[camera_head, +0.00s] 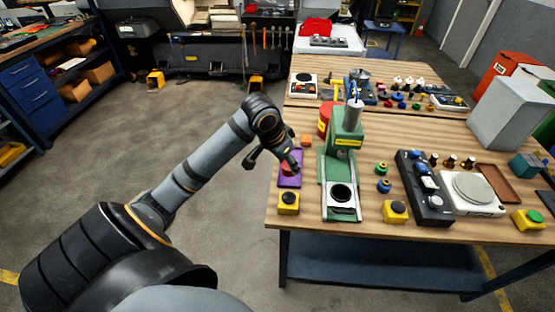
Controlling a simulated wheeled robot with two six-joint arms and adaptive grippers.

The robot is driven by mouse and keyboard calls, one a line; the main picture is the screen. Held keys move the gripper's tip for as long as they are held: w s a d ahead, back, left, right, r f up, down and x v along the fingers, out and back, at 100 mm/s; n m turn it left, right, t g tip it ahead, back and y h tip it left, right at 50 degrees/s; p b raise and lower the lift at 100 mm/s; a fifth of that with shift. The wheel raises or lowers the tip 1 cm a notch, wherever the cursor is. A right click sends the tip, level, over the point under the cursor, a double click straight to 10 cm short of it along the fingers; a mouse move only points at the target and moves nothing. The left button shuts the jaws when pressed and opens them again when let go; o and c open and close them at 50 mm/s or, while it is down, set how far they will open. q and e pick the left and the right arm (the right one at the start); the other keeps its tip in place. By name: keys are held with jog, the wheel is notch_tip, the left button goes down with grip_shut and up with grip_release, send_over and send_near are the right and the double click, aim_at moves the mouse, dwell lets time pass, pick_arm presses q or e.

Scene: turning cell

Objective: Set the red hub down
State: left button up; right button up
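My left gripper (274,166) is at the left edge of the wooden table, pointing down, with its two dark fingers apart. A small red piece, apparently the red hub (287,169), shows beside the finger on the right, over a purple pad (290,183). The finger partly covers it, and I cannot tell whether it rests on the pad or touches the finger. My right gripper is not in view.
A green press (345,140) stands right of the pad, with a red cylinder (324,118) behind it. A yellow button box (288,203) sits in front of the pad. A black control box (424,188) and a white scale (471,192) stand further right.

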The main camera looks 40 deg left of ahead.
pick_arm(q)
jog(key=shift+w, duration=0.2)
jog(key=w+a+f+p, duration=0.1)
jog(key=w+a+f, duration=0.1)
jog(key=w+f, duration=0.1)
jog(key=w+a+f+p, duration=0.1)
jog(key=w+a+f, duration=0.1)
jog(key=w+f, duration=0.1)
jog(key=w+a+f+p, duration=0.1)
jog(key=w+a+f, duration=0.2)
jog(key=w, duration=0.2)
jog(key=shift+w+f, duration=0.1)
jog(key=shift+w, duration=0.05)
jog(key=shift+w+a+f, duration=0.1)
jog(key=shift+f, duration=0.1)
notch_tip(320, 180, down, 3)
jog(key=shift+w+p, duration=0.1)
jog(key=shift+p, duration=0.75)
jog(key=shift+f, duration=0.2)
jog(key=shift+f, duration=0.1)
jog(key=o, duration=1.4)
